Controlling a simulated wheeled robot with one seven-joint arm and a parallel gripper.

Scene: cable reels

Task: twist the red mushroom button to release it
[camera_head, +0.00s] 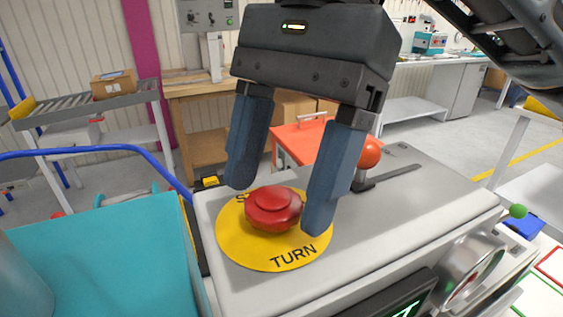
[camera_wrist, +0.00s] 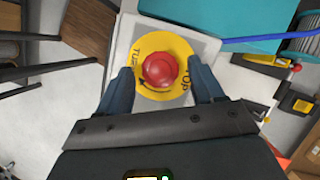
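The red mushroom button (camera_head: 272,208) sits on a yellow round plate (camera_head: 262,255) marked "TURN", on top of a grey machine box (camera_head: 390,215). In the wrist view the button (camera_wrist: 161,69) lies between my two fingers, and the plate (camera_wrist: 160,42) shows lettering and a curved arrow. My gripper (camera_head: 275,208) is open, with its blue fingers pointing down on either side of the button. In the wrist view (camera_wrist: 163,80) gaps show between the fingers and the button. Whether the fingertips touch the plate is not clear.
A lever with an orange-red ball knob (camera_head: 368,152) stands close behind my right finger. A teal surface (camera_head: 110,255) is at the left, with a blue hose (camera_head: 90,152) above it. A green display (camera_head: 402,305) and a round dial (camera_head: 470,270) are on the box's front.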

